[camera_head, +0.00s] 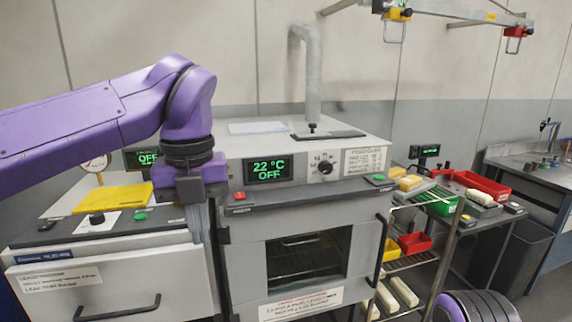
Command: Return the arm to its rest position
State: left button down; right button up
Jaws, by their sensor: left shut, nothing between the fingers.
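My left arm (80,128) is purple and comes in from the left, raised in front of the machines. My left gripper (202,230) points down, with its fingers shut and empty. It hangs in front of the gap between the white drawer unit and the grey oven. I cannot tell how far it is from their fronts. My right gripper does not show. A purple and black rounded part (478,306) shows at the bottom right edge.
The oven (239,262) has a display reading "22 °C OFF", a dark window and a door handle. The drawer unit (180,272) stands left, with a yellow pad (124,197) on top. A wire rack (405,263) with bins stands right. An overhead rail (455,12) crosses the upper right.

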pick_arm(q)
jog(key=w+a+f+m+t+y, duration=0.6)
jog(key=w+f+m+t+y, duration=0.1)
jog(key=w+f, duration=0.4)
notch_tip(320, 180, down, 18)
jog(key=a+f+m+t+b, duration=0.1)
jog(key=a+m+t, duration=0.15)
jog(key=m, duration=0.85)
jog(key=s+a+f+m+h+b, duration=0.1)
jog(key=s+f+m+h, duration=0.1)
jog(key=s+f+m, duration=0.55)
jog(key=s+f+m+h, duration=0.2)
jog(key=s+f, duration=0.3)
jog(key=f, duration=0.6)
jog(key=s+a+f+m+g+b, duration=0.1)
jog(key=s+a+f+m+g, duration=0.1)
jog(key=s, duration=0.9)
jog(key=s+a+f+m+g, duration=0.3)
jog(key=s+f, duration=0.5)
jog(key=s, duration=0.3)
jog(key=a+g, duration=0.1)
jog(key=a, duration=0.1)
jog(key=shift+s+a+f+b, duration=0.35)
jog(key=shift+a+b, duration=0.05)
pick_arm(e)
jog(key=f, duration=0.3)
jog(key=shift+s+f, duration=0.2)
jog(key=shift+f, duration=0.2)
